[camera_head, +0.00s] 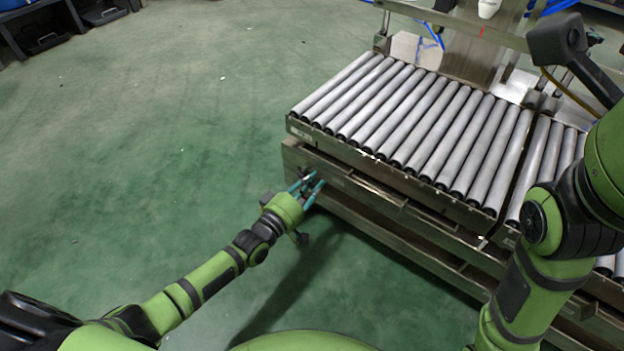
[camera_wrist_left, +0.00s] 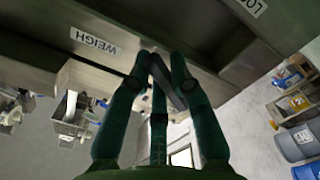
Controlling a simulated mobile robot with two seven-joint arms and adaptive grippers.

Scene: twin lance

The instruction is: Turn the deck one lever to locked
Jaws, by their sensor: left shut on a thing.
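The deck (camera_head: 345,150) is a roller conveyor section with a metal front frame. My left gripper (camera_head: 307,186) is at the front left of this frame, with its teal fingers closed. In the left wrist view, the fingers of my left gripper (camera_wrist_left: 160,75) are shut on a dark lever (camera_wrist_left: 167,82) below the frame's face. A WEIGH label (camera_wrist_left: 93,41) is to the left of the lever and a partly cut-off label starting with LO (camera_wrist_left: 252,7) is to the right. The lever points between the two labels. My right arm is at the right; its gripper is out of view.
Another roller section (camera_head: 540,150) adjoins on the right. A dark box on a post (camera_head: 557,40) stands at the top right. Open green floor (camera_head: 160,130) lies to the left. Blue barrels (camera_wrist_left: 300,143) and a shelf (camera_wrist_left: 295,100) show far off in the left wrist view.

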